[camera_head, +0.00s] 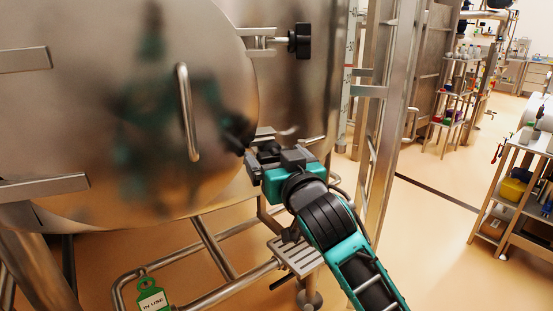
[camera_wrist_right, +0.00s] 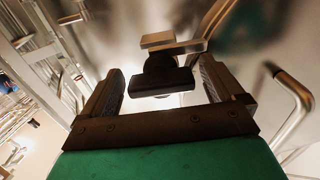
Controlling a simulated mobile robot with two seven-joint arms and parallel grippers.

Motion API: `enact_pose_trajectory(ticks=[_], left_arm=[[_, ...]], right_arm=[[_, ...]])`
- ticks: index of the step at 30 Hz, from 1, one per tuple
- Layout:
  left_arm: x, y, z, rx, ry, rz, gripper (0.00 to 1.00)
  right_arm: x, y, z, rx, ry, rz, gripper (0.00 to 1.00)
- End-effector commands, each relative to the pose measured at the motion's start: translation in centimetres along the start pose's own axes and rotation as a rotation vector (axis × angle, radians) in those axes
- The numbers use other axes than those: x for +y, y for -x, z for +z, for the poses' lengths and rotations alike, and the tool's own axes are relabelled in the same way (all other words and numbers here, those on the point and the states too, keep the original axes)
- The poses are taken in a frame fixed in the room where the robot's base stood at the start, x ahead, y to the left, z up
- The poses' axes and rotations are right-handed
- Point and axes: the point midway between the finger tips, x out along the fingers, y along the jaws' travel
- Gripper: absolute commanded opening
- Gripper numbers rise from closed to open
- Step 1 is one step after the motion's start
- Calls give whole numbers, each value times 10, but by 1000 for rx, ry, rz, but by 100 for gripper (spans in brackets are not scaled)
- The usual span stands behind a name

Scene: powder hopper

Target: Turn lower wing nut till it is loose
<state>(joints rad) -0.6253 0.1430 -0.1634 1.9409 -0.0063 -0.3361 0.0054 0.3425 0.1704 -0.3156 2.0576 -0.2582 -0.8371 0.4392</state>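The lower wing nut (camera_wrist_right: 162,76) is a dark knob with a wide bar on a metal bracket, seen in the right wrist view. My right gripper (camera_wrist_right: 162,82) is open, with one finger on each side of the nut and a small gap visible on both sides. In the head view my right gripper (camera_head: 254,160) is at the lower right edge of the round steel door (camera_head: 100,120) and hides the lower nut. The upper wing nut (camera_head: 300,40) is black and sits on its bracket at the door's upper right. My left gripper is not in view.
A vertical bar handle (camera_head: 187,112) stands out from the door, left of my right gripper. Steel pipes run below the hopper, with a green "IN USE" tag (camera_head: 151,297) hanging there. A steel ladder frame (camera_head: 378,130) stands to the right. Shelves (camera_head: 510,200) are farther right, beyond open floor.

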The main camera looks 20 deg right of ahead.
Motion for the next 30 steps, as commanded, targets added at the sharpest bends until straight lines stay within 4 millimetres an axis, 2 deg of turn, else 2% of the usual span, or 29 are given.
enact_pose_trajectory(ticks=[2,15,23,30], left_arm=[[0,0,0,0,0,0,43],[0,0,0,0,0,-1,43],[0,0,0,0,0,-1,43],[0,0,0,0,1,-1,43]], right_arm=[[0,0,0,0,0,0,86],[0,0,0,-1,0,0,46],[0,0,0,-1,33,0,46],[0,0,0,-1,164,0,46]])
